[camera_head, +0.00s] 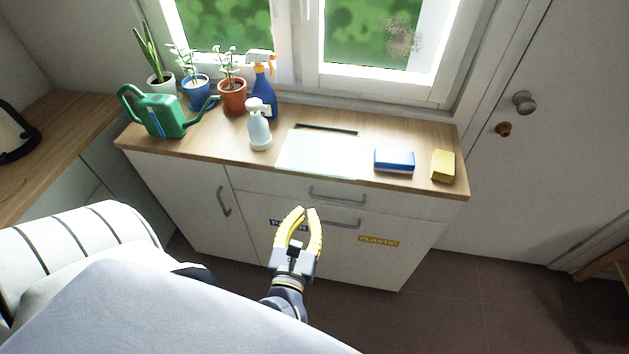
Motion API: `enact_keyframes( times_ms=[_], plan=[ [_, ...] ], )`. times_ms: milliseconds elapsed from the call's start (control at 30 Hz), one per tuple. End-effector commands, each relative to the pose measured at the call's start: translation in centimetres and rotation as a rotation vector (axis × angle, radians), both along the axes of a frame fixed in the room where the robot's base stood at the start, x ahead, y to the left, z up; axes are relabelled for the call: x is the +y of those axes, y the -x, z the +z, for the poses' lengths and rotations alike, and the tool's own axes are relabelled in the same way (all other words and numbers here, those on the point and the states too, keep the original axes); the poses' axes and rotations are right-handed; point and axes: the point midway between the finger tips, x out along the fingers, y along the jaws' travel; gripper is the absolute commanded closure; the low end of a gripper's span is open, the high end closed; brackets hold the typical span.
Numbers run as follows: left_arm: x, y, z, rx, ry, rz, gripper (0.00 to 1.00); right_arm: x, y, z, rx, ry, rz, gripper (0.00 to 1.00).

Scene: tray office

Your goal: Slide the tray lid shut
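The white tray lid (318,156) lies flat in the wooden counter below the window. A narrow dark opening (327,129) shows along its back edge, so it does not cover the whole recess. My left gripper (306,211) is in front of the cabinet, nearer to me than the counter and apart from the lid. Its yellow fingers bow outward and their tips come close together, with nothing seen between them. My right gripper is not in view.
A white spray bottle (258,127) stands just left of the lid, with a blue spray bottle (263,90) behind it. A blue-and-white sponge (394,161) and a yellow block (443,166) lie to the right. A green watering can (165,117) and potted plants stand at the left.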

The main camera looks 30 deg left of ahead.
Motion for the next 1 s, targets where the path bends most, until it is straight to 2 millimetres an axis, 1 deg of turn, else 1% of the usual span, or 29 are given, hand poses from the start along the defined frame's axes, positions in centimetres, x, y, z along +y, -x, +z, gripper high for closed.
enact_keyframes(
  times_ms=[33,200,400,500,700,1000],
  plan=[
    [0.3,-0.9,0.1,-0.004,-0.003,0.0,1.0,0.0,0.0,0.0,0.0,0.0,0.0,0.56],
    [1.4,-3.9,0.1,-0.003,-0.003,0.0,1.0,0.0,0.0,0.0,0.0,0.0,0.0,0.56],
    [2.5,-6.9,0.1,-0.003,-0.004,-0.001,1.0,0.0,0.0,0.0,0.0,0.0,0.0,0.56],
    [3.0,-8.1,0.1,-0.002,-0.005,0.0,1.0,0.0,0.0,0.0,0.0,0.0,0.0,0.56],
    [3.6,-9.6,0.0,-0.001,-0.005,0.0,1.0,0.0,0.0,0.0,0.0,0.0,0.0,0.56],
    [3.9,-10.3,0.0,0.0,-0.004,0.0,1.0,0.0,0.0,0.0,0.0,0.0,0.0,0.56]
  ],
)
